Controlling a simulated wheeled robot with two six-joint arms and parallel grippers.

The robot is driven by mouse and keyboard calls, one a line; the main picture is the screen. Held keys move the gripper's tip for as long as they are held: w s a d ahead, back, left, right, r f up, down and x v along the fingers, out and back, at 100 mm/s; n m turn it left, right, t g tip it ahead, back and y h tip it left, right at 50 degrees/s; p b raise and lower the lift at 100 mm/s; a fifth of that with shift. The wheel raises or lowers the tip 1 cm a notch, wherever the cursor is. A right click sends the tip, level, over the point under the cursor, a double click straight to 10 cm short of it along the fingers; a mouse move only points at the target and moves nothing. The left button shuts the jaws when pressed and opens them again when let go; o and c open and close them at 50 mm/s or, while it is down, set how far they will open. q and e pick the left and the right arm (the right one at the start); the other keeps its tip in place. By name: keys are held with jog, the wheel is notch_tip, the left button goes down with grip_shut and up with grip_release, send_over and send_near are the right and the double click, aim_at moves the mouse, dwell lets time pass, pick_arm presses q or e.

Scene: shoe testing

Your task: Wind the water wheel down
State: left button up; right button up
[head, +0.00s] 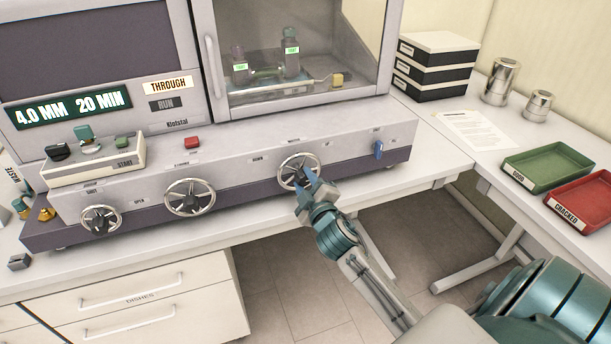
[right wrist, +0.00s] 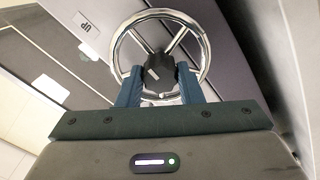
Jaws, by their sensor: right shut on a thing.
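Three chrome handwheels sit along the front of the grey machine. The right-hand wheel (head: 299,171) has a label that seems to read DOWN on its left; the small label above it is too small to read surely. My right gripper (head: 307,187) is at this wheel, shut on its dark hub. In the right wrist view the wheel's chrome rim (right wrist: 205,42) stands around the dark hub (right wrist: 158,72), with a finger of my right gripper (right wrist: 158,92) on each side. An UP label (right wrist: 87,27) shows beside it. My left gripper is out of view.
The middle wheel (head: 190,197) and left wheel (head: 100,219) are clear of my arm. A blue knob (head: 378,149) sits to the right. A display (head: 70,110) reads 4.0 MM 20 MIN. Green (head: 521,177) and red (head: 583,227) trays lie on the right bench.

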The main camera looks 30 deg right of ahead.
jog(key=n+p, duration=0.2)
jog(key=n, duration=0.1)
jog(key=shift+r+n, duration=0.15)
jog(key=shift+n, duration=0.15)
jog(key=shift+n+p, duration=0.8)
jog(key=shift+n, duration=0.4)
jog(key=o, duration=1)
jog(key=shift+b+v, duration=1.9)
jog(key=shift+v, duration=3.45)
